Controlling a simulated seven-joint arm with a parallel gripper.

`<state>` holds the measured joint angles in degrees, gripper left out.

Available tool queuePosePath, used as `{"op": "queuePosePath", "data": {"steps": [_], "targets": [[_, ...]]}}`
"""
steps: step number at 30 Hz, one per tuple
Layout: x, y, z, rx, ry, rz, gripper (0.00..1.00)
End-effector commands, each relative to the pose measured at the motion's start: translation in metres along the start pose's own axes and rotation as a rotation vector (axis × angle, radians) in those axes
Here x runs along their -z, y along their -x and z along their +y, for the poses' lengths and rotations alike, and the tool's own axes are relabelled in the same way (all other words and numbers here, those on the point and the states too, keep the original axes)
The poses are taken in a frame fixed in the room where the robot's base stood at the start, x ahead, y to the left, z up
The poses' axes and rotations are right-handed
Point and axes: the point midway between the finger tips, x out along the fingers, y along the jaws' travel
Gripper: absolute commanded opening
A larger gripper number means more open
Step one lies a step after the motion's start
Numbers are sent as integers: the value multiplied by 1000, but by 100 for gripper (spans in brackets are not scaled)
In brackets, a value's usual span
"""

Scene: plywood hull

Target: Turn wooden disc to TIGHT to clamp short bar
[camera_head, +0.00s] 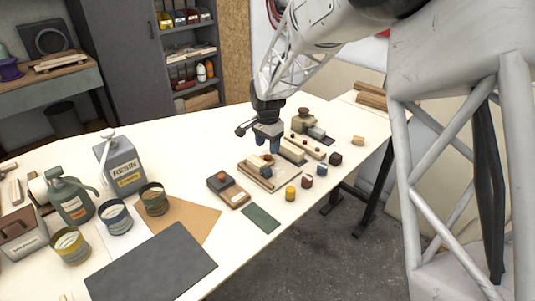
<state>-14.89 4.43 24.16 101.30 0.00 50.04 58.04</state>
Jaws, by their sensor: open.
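Wooden bars and blocks (259,173) lie on the board's left side. I cannot tell which one is the short bar or whether it is clamped.
A dark-topped wooden block (228,188) stands left of the fixture, with a green mat (261,218) in front.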

Motion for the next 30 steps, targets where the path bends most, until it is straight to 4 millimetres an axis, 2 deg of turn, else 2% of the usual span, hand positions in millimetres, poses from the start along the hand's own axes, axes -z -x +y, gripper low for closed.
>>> {"op": "queuePosePath", "data": {"steps": [3, 9, 22, 30], "targets": [[0, -16, 1, -3, 0, -2, 55], [0, -34, 1, -3, 0, -2, 55], [0, -40, 0, -1, 0, -1, 55], [0, -40, 0, -1, 0, -1, 15]]}}
